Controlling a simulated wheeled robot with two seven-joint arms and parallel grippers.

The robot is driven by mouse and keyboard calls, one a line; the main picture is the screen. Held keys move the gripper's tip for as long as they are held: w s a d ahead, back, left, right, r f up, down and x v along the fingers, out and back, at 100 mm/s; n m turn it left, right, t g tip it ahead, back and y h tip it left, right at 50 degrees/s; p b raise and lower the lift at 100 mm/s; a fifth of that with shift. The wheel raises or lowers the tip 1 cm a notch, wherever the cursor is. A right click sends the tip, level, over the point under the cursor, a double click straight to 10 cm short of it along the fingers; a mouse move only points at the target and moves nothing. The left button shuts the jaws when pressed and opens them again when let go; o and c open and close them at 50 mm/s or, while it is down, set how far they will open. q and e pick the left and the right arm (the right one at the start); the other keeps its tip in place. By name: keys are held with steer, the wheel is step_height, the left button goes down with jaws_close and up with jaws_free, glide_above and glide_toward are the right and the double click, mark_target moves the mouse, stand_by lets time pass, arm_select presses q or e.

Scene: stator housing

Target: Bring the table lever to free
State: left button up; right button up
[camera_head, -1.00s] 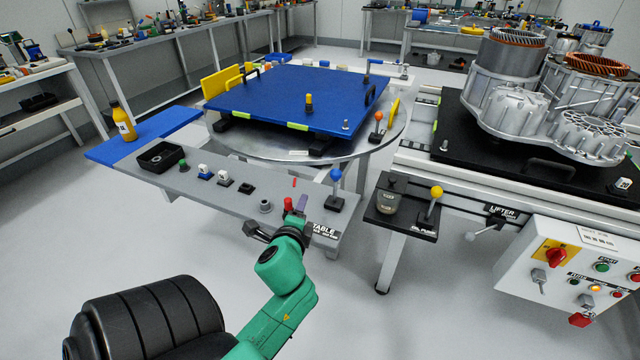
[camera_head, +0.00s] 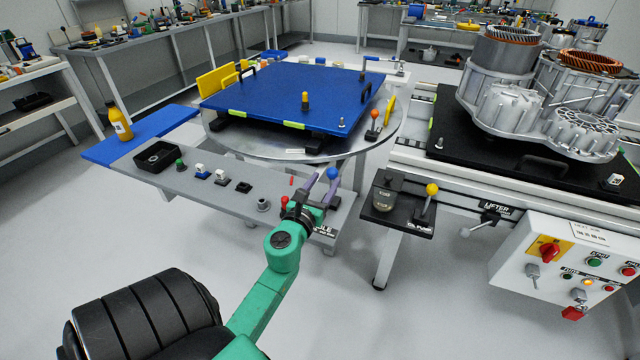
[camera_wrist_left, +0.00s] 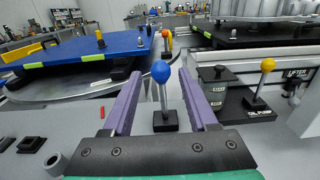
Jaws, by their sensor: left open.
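The table lever has a blue ball knob (camera_head: 333,173) on a metal rod with a black base, at the right end of the grey shelf. In the left wrist view the blue knob (camera_wrist_left: 160,71) and its upright rod stand between the two purple fingers. My left gripper (camera_head: 320,185) is open, its fingers on either side of the lever and apart from it. The TABLE label is partly hidden by the gripper in the head view. My right gripper is not in view.
A yellow-knobbed oil pump lever (camera_head: 431,190) stands to the right beside a small pot (camera_head: 386,192). The grey shelf (camera_head: 215,200) carries several small buttons and a black tray (camera_head: 158,156).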

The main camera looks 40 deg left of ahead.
mark_target(331, 171)
arm_select(q)
steer(key=shift+x, duration=2.4)
jaws_close()
steer(key=shift+s+d+f, duration=0.2)
steer(key=shift+s, duration=0.45)
steer(key=s+f+b, duration=0.1)
steer(key=s, duration=0.1)
steer(key=s+d+f+b, duration=0.1)
steer(key=s+b, duration=0.1)
steer(key=s+d+f+b, duration=0.1)
steer(key=s, duration=0.1)
steer(key=shift+f, duration=0.1)
steer(key=shift+s+d, duration=0.1)
steer(key=shift+s, duration=0.05)
steer(key=shift+c, duration=1.2)
jaws_free()
steer(key=shift+r, duration=0.2)
steer(key=shift+o, duration=1)
